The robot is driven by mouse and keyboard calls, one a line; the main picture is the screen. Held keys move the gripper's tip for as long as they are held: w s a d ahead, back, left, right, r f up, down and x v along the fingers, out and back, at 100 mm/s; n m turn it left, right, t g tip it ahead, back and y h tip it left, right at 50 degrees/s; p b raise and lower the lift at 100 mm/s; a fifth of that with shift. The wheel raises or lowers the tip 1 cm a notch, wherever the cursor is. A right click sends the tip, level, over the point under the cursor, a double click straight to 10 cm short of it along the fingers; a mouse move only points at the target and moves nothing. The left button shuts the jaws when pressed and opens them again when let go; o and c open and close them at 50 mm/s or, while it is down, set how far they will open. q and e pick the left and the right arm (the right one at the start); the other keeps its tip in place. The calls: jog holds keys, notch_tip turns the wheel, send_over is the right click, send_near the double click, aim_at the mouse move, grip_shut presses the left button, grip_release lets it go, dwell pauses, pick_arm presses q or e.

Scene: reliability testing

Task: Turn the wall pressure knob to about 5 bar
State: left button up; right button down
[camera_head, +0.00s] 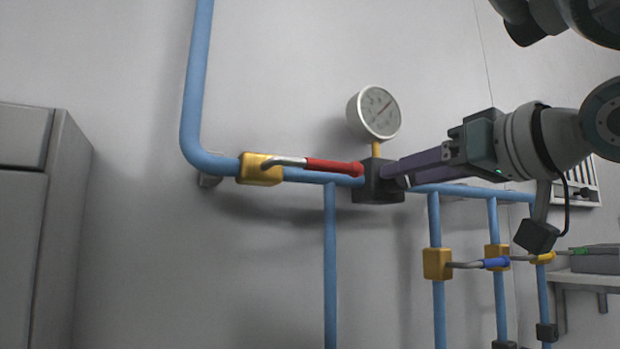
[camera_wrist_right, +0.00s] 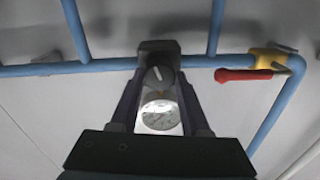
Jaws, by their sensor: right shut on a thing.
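The pressure knob (camera_wrist_right: 158,76) is a dark round knob with a light pointer mark, on the front of a black block (camera_head: 366,192) on the blue wall pipe. My right gripper (camera_head: 394,173) reaches in from the right and is shut on the knob. In the right wrist view its two purple fingers (camera_wrist_right: 158,82) lie on either side of the knob. In the head view the fingers hide the knob. A round white gauge (camera_head: 378,112) stands above the block on a brass stem. Its red needle points up and right; the scale is too small to read. My left gripper is not in view.
A yellow valve with a red lever (camera_head: 334,167) sits left of the block, its lever end close to the block. Lower right are a blue-handled valve (camera_head: 496,263) and a green-handled one (camera_head: 582,250). A grey cabinet (camera_head: 28,220) stands at the left.

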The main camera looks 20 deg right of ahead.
jog(key=shift+f+m+p, duration=0.1)
jog(key=shift+m+p, duration=1.75)
jog(key=shift+m, duration=1.95)
jog(key=shift+c, duration=1.9)
grip_release()
jog(key=shift+w, duration=0.1)
